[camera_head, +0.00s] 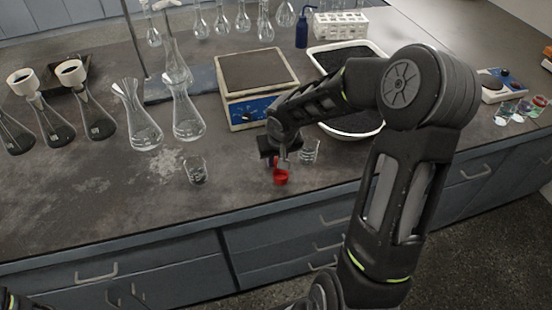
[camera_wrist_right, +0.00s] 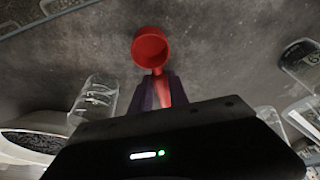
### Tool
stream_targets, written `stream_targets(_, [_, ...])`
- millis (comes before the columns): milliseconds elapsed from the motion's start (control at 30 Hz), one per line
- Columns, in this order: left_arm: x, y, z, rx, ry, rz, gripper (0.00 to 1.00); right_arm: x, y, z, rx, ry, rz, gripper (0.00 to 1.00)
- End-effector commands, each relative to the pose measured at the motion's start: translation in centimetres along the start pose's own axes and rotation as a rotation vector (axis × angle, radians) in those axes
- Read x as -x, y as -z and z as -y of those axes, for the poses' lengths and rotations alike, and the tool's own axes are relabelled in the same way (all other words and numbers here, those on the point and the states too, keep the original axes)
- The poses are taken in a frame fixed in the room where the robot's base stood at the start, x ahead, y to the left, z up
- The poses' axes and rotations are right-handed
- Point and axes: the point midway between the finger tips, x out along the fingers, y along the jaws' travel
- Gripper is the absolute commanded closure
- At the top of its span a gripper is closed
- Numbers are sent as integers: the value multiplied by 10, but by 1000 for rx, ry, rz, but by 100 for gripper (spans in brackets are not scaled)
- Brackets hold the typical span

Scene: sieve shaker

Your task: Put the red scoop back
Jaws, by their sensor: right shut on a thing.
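The red scoop (camera_head: 281,177) hangs from my right gripper (camera_head: 282,161) over the front part of the bench. In the right wrist view the fingers (camera_wrist_right: 157,92) are shut on its handle, and its round cup (camera_wrist_right: 150,47) sticks out beyond the fingertips with its opening showing. I cannot tell whether the scoop touches the bench. A white tray of dark grains (camera_head: 379,125) lies behind, partly hidden by my right arm; its edge also shows at lower left in the wrist view (camera_wrist_right: 35,153). My left gripper is not in view.
Small glass beakers stand left (camera_head: 197,171) and close right (camera_head: 310,152) of the scoop. A balance (camera_head: 256,88) is behind. Several flasks (camera_head: 140,125) stand to the left. A white rack (camera_head: 341,24) and blue bottle (camera_head: 302,28) are at the back. The front left bench is clear.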

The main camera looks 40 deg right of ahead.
Motion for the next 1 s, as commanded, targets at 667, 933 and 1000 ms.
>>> stream_targets(667, [-3,0,1,0,0,0,64,-2,0,0,-1,0,0,57])
stream_targets(933, [3,0,-1,0,0,0,64,3,1,0,0,0,0,57])
stream_targets(1000, [1,0,0,0,0,0,64,8,1,0,-2,0,-3,57])
